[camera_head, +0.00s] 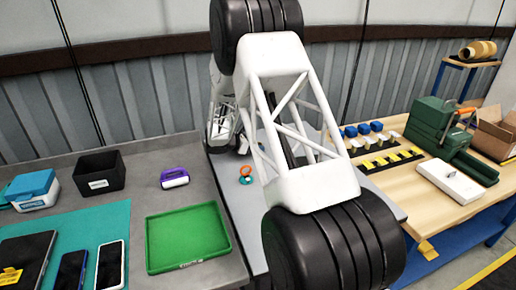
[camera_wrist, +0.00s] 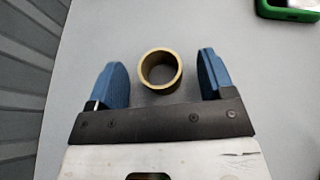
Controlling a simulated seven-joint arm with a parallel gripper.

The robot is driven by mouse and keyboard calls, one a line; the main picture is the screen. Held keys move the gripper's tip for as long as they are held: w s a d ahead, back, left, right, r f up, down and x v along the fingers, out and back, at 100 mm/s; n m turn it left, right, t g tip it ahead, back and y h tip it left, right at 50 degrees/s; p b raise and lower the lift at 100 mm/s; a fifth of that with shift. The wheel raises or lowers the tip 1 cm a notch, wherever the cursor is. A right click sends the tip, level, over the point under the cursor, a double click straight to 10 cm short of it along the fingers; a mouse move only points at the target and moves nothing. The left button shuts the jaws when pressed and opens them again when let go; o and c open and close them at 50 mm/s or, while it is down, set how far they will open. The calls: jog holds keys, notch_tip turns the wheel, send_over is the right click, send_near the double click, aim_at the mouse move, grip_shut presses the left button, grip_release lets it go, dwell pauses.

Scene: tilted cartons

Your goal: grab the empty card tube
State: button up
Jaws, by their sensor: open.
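The card tube (camera_wrist: 145,82) is a short tan ring with its hollow open end facing the wrist camera. It stands on a plain grey surface (camera_wrist: 190,30), and grey shows through its opening. My gripper (camera_wrist: 162,65) is open, with one blue finger on each side of the tube. A gap shows between the tube and each finger, so neither appears to touch it. The height of the fingers relative to the tube is hard to tell. In the head view my arm covers the middle, and I cannot make out the gripper or this tube there.
A green-edged object (camera_wrist: 290,12) lies at the wrist view's top right. In the head view, a green tray (camera_head: 188,240), black bin (camera_head: 98,173) and purple-and-white item (camera_head: 174,178) are left of my arm. A small orange-and-teal item (camera_head: 245,175) sits beside my arm. A wooden table (camera_head: 432,195) stands right.

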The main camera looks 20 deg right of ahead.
jog(key=c, duration=1)
jog(key=shift+r, duration=0.1)
jog(key=shift+r, duration=4.9)
